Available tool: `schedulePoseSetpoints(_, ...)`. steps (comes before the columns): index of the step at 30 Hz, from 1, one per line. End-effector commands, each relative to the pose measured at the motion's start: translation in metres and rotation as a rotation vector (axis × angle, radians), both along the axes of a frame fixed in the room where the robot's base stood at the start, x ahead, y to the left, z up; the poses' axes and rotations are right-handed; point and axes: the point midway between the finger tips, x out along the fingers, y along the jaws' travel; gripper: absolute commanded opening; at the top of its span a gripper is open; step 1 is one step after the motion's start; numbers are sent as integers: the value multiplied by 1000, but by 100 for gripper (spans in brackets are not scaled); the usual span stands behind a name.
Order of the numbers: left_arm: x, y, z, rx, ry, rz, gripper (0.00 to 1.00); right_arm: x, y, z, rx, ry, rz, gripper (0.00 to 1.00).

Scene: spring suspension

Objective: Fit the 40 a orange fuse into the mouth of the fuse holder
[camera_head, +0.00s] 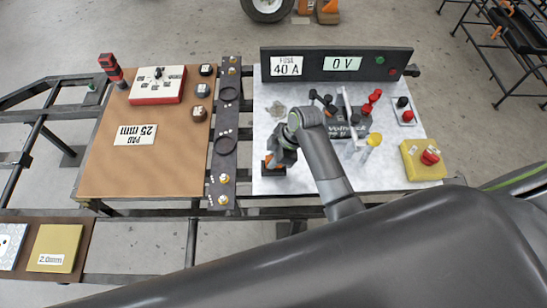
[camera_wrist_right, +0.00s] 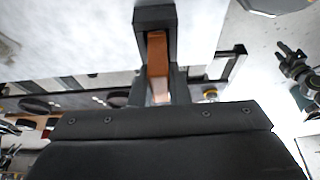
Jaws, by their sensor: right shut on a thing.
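My right gripper (camera_head: 275,160) points down over the left front part of the white work surface. It is shut on the orange fuse (camera_head: 268,159), which mostly hides between the fingers. In the right wrist view the fuse (camera_wrist_right: 157,55) is an orange strip between the two dark fingers. A small dark block (camera_head: 273,170), seemingly the fuse holder, sits right under the gripper. The fuse is at or just above it; I cannot tell whether it is inside the mouth.
A dark panel (camera_head: 397,63) with a "FUSE 40 A" label (camera_head: 286,66) and a "0 V" display (camera_head: 342,64) stands behind. Several black and red parts crowd right of my arm. A yellow box with a red button (camera_head: 423,168) is far right.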

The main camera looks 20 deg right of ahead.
Motion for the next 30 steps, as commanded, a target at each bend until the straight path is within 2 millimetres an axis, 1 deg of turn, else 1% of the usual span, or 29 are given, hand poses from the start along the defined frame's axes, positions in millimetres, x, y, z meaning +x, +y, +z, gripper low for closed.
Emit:
schedulePoseSetpoints(11,0,0,-1,0,0,0,41,0,0,-5,0,-1,1,0)
schedulePoseSetpoints(12,0,0,0,0,0,0,41,0,0,-5,0,-1,1,18)
schedulePoseSetpoints(16,0,0,0,0,0,0,41,0,0,-5,0,-1,1,35)
schedulePoseSetpoints(17,0,0,0,0,0,0,41,0,0,-5,0,-1,1,38)
schedulePoseSetpoints(25,0,0,0,0,0,0,41,1,0,-4,-1,-2,0,38)
schedulePoseSetpoints(28,0,0,1,0,0,0,41,1,-2,2,-1,-4,-1,38)
schedulePoseSetpoints(30,0,0,2,0,0,0,41,0,-5,10,-2,-4,-2,38)
